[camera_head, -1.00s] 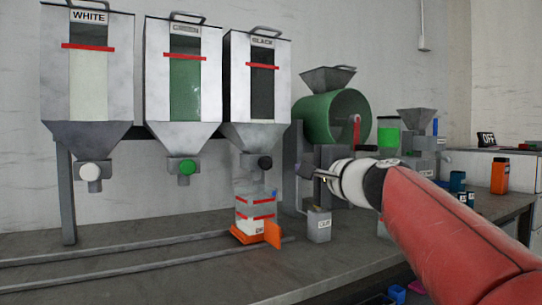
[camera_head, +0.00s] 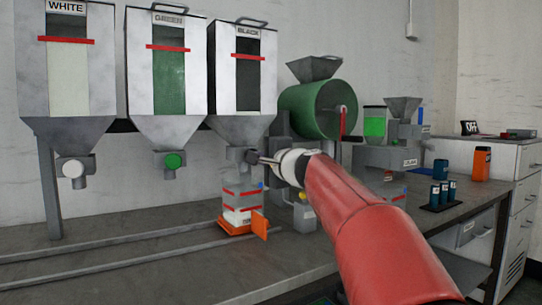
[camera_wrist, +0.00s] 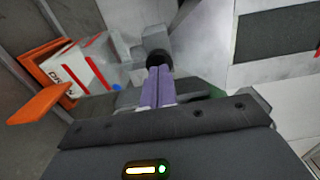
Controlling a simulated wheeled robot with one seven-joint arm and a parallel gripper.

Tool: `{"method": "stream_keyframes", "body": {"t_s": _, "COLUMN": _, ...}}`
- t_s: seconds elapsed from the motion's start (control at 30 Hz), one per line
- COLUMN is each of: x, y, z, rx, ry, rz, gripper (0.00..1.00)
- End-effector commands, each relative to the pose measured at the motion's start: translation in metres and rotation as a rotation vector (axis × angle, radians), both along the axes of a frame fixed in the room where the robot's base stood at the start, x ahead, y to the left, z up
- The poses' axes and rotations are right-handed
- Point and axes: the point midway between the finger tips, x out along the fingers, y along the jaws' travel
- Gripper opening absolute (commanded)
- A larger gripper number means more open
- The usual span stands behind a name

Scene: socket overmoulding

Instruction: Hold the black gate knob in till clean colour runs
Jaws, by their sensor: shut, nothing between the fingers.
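The black gate knob (camera_head: 252,156) is on the outlet under the hopper labelled BLACK (camera_head: 249,82). In the wrist view the knob (camera_wrist: 159,59) is a dark disc straight ahead of my fingertips. My gripper (camera_head: 264,159) is shut and empty, its tips at the knob's face, touching it or very nearly so. The purple-grey fingers (camera_wrist: 157,86) lie together in the wrist view. Below the outlet stands a pale bin with red bands (camera_head: 241,197), also in the wrist view (camera_wrist: 88,66). I can make out no falling stream.
The bin sits on an orange base (camera_head: 233,228) with an upright orange flap (camera_head: 260,224). WHITE (camera_head: 69,90) and GREEN (camera_head: 167,90) hoppers hang to the left. A green drum machine (camera_head: 312,108) stands right of the outlet. Rails (camera_head: 120,240) run along the bench.

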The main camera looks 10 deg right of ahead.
Motion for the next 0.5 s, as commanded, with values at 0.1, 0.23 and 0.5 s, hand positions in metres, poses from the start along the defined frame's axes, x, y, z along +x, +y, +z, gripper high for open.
{"method": "stream_keyframes", "body": {"t_s": 0.1, "x": 0.0087, "y": 0.0027, "z": 0.0005, "rx": 0.0, "ry": 0.001, "rz": 0.0, "gripper": 0.0}}
{"method": "stream_keyframes", "body": {"t_s": 0.23, "x": 0.0112, "y": 0.0035, "z": 0.0003, "rx": 0.0, "ry": 0.0, "rz": 0.0, "gripper": 0.0}}
{"method": "stream_keyframes", "body": {"t_s": 0.5, "x": 0.0114, "y": 0.0036, "z": 0.0, "rx": 0.0, "ry": 0.0, "rz": 0.0, "gripper": 0.0}}
